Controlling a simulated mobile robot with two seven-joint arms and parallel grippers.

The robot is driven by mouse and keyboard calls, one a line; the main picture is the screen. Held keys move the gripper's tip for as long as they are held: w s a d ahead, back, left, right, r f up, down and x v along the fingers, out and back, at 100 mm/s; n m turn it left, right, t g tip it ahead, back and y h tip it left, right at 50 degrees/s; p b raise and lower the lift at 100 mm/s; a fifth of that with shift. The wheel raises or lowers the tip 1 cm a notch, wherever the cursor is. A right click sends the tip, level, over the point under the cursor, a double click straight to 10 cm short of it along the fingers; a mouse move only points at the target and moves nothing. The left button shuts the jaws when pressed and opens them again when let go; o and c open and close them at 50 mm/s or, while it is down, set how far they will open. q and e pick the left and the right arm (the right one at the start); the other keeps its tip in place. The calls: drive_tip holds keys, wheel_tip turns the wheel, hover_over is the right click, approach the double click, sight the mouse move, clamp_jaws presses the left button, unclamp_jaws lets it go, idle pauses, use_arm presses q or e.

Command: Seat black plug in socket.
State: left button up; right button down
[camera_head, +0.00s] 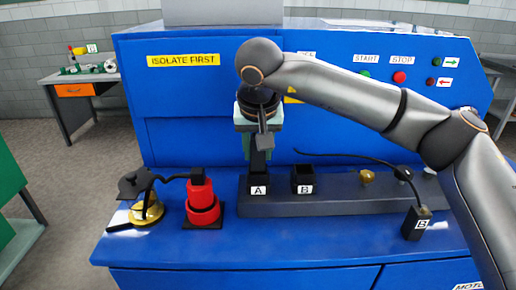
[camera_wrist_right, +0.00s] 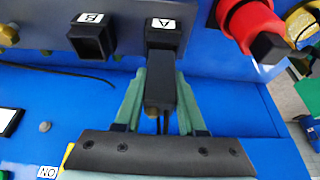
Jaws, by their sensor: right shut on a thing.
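My right gripper (camera_head: 259,142) reaches down in front of the blue machine, over the socket marked A (camera_head: 258,184). Its green fingers, also seen in the right wrist view (camera_wrist_right: 160,95), are shut on a black plug (camera_wrist_right: 160,90). The plug points at socket A (camera_wrist_right: 164,38), and its end is at or very near the socket mouth. I cannot tell whether it has entered. The black socket marked B (camera_head: 303,175) is just to the right and looks empty. Another black plug, marked B (camera_head: 416,224), is at the right on a black cable. My left gripper is not in view.
A grey rail (camera_head: 340,198) carries the sockets. A red fitting (camera_head: 203,208) with a black top is left of it, cabled toward a yellow round part (camera_head: 146,212). The blue machine panel (camera_head: 200,105) rises behind. The blue ledge front (camera_head: 290,245) is clear.

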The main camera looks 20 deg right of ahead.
drive_tip(key=shift+f+b, duration=0.55)
drive_tip(key=shift+f, duration=0.45)
drive_tip(key=shift+c, duration=2.1)
unclamp_jaws()
drive_tip(key=v, duration=1.2)
drive_tip(key=shift+s+r+b, duration=0.15)
drive_tip(key=shift+r+b, duration=0.15)
